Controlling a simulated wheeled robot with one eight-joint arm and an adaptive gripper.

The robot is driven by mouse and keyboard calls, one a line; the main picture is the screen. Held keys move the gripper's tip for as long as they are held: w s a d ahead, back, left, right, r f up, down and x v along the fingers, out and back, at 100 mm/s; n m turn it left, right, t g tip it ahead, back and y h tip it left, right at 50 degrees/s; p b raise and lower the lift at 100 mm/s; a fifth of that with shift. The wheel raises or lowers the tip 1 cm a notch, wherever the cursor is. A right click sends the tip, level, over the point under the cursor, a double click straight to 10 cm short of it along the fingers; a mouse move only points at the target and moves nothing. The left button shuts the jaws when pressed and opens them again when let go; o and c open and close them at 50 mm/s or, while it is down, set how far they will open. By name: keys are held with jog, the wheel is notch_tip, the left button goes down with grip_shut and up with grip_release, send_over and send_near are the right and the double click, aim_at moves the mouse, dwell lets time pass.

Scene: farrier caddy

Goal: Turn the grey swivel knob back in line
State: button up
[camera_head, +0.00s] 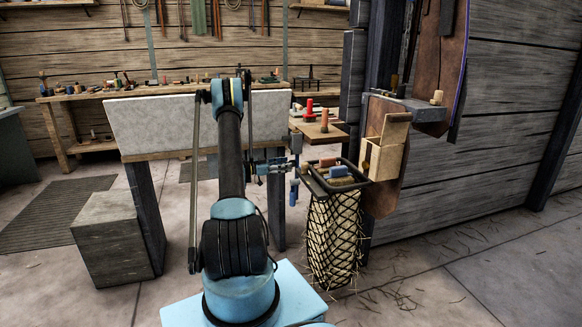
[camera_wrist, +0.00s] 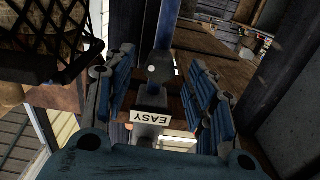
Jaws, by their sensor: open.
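In the wrist view, a grey knob-like part (camera_wrist: 158,68) shows between the two blue fingers of my gripper (camera_wrist: 161,60). It looks like the grey swivel knob, but the view is dark and its exact angle cannot be told. A white label (camera_wrist: 150,118) reading "EASY" upside down sits just below it in the picture. My gripper is open, with a finger on each side of the grey part; I cannot tell whether either touches it. In the head view, my gripper (camera_head: 293,180) is left of the netted basket, and the knob cannot be made out.
A netted basket (camera_head: 333,235) with straw and brushes hangs close to the right of my gripper. A small wooden shelf (camera_head: 322,131) with red and tan tools is just above. A wooden box (camera_head: 385,150) is on the right post. A grey block (camera_head: 112,235) stands left.

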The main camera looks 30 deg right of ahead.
jog(key=shift+x, duration=1.95)
jog(key=c, duration=1.1)
